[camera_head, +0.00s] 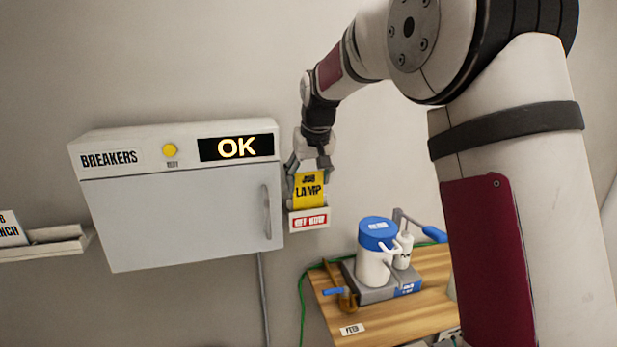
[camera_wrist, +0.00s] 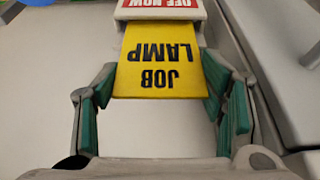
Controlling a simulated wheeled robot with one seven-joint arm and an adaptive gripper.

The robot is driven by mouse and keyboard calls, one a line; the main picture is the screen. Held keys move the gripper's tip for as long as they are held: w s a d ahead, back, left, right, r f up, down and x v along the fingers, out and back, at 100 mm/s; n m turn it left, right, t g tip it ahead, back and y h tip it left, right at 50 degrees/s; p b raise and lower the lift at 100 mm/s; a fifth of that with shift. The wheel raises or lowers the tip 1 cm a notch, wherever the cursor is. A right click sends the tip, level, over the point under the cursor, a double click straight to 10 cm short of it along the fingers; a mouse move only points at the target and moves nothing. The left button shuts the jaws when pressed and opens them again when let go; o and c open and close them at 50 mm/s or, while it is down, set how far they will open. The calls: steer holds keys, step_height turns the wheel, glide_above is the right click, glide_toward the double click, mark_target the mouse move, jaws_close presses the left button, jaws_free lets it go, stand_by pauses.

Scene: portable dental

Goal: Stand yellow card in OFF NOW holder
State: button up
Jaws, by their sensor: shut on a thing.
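The yellow card (camera_head: 309,190), lettered JOB LAMP, is upright at the white OFF NOW holder (camera_head: 309,228) on the wall, right of the breaker cabinet. My gripper (camera_head: 309,177) comes from above and is shut on the card by its side edges. In the wrist view the card (camera_wrist: 160,60) shows upside down between green finger pads (camera_wrist: 160,85). Its far end meets the holder (camera_wrist: 160,12) with the red label. The card's lower edge is hidden behind the holder's front, so I cannot tell how deep it sits.
The BREAKERS cabinet (camera_head: 180,220) with a handle and a lit OK display (camera_head: 237,148) is close on the left. A wooden shelf (camera_head: 395,320) below right carries a blue-lidded white canister (camera_head: 376,262). A small ledge (camera_head: 50,248) is at far left.

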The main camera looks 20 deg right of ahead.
steer(key=shift+f, duration=0.55)
steer(key=o, duration=1.2)
steer(key=v, duration=1.1)
steer(key=s+r, duration=0.3)
steer(key=s, duration=0.5)
steer(key=shift+t, duration=0.5)
steer(key=s+f, duration=0.3)
steer(key=s, duration=0.6)
steer(key=s+f, duration=0.2)
steer(key=s, duration=0.7)
steer(key=s+f, duration=0.3)
steer(key=s, duration=0.6)
steer(key=shift+s+f, duration=0.35)
